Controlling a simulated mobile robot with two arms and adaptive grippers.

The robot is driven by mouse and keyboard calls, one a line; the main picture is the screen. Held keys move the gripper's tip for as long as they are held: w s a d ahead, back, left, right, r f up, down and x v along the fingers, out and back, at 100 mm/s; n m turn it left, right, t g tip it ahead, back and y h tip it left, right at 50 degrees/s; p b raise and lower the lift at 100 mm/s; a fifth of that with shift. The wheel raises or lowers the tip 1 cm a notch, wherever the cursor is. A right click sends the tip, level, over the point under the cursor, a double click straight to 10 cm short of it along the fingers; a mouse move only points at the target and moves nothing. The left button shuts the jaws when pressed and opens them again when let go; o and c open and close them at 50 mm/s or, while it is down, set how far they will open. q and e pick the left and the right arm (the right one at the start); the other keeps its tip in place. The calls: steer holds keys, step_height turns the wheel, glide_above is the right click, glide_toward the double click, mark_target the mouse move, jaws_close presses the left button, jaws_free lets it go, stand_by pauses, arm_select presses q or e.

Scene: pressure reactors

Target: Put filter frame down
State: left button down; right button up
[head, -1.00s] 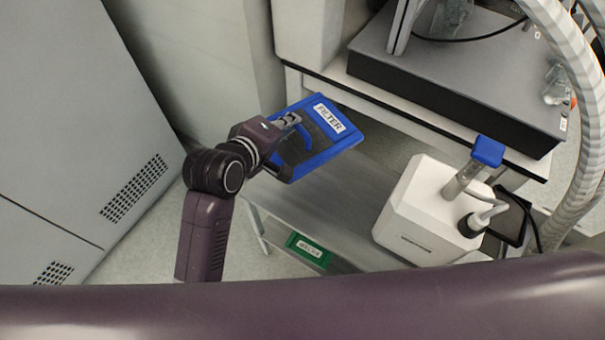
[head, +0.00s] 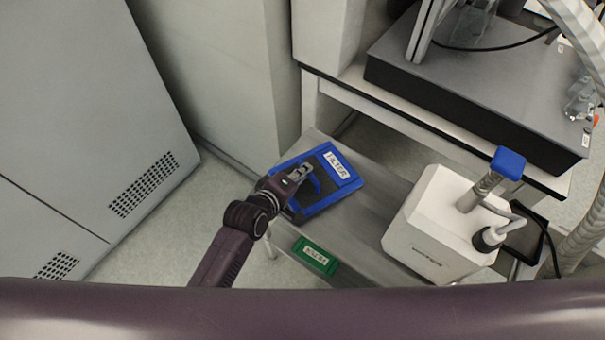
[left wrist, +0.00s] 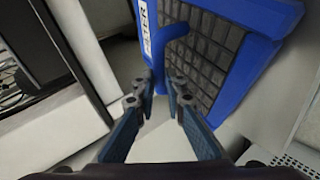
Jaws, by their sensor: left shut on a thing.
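The filter frame (head: 343,190) has a blue border, a dark grid and a white label. In the head view it lies roughly flat over the left part of the grey metal cart top (head: 372,222). I cannot tell whether it touches the surface. My right gripper is not in view.
A white device (head: 425,222) with a blue-topped tube stands on the cart to the right. A white bench (head: 400,110) with a dark platform rises behind. Grey cabinets stand at left. Bare cart top shows between frame and device.

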arm_select(q)
steer(key=shift+f, duration=0.4)
steer(key=c, duration=2)
jaws_free()
steer(key=v, duration=1.2)
